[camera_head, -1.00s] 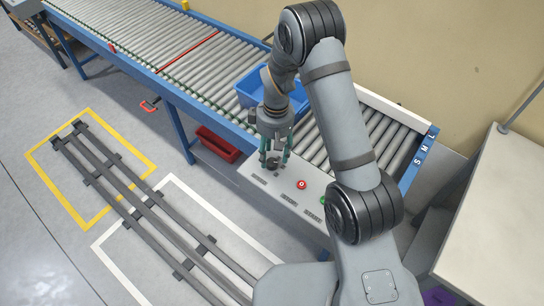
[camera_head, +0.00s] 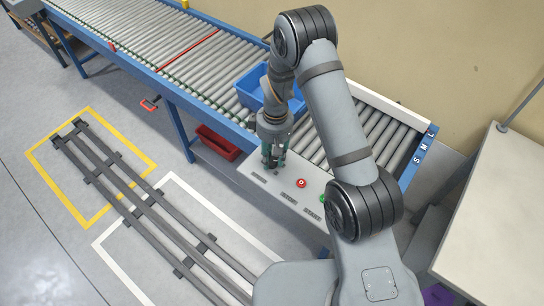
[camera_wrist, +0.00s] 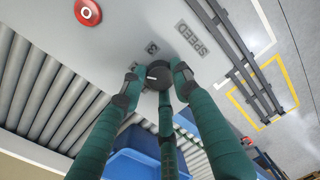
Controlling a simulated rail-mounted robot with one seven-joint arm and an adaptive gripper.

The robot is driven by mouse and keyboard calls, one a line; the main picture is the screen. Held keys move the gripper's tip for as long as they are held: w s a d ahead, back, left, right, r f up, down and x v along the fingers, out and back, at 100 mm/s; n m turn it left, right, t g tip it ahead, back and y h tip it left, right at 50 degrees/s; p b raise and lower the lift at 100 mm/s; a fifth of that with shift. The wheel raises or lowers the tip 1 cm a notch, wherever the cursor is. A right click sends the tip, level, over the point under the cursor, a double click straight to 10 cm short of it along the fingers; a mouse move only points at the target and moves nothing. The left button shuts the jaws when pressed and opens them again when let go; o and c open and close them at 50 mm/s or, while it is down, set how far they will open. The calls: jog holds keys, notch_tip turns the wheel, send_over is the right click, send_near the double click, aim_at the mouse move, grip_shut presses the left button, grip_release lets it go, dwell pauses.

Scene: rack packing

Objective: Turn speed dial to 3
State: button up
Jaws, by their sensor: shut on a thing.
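The speed dial (camera_wrist: 158,74) is a small black knob on the light grey control panel (camera_wrist: 120,20). In the wrist view a pale mark shows on its top, and a SPEED label (camera_wrist: 191,36) is printed near it. My gripper (camera_head: 272,164) points down at the panel in the head view. Its green fingers are shut on the dial, with the dark fingertips around its sides. In the head view the fingers mostly hide the dial.
A red button (camera_head: 301,183) and a green button (camera_head: 322,199) sit on the panel right of the gripper. The roller conveyor (camera_head: 190,58) carries a blue bin (camera_head: 252,88) just behind. A red bin (camera_head: 218,142) is under the conveyor. Floor rails lie at the left.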

jog(key=c, duration=0.5)
jog(key=shift+o, duration=0.2)
jog(key=shift+m+b, duration=0.3)
jog(key=shift+b, duration=0.1)
jog(key=m+b, duration=0.2)
jog(key=b, duration=0.1)
jog(key=shift+f+m, duration=0.15)
jog(key=shift+m, duration=0.25)
jog(key=m+b, duration=0.3)
jog(key=m, duration=0.1)
jog(key=shift+t, duration=0.3)
jog(key=shift+r+m+b, duration=0.2)
jog(key=shift+m+b, duration=1)
jog(key=shift+m, duration=0.7)
jog(key=o, duration=1.2)
jog(key=shift+c, duration=0.2)
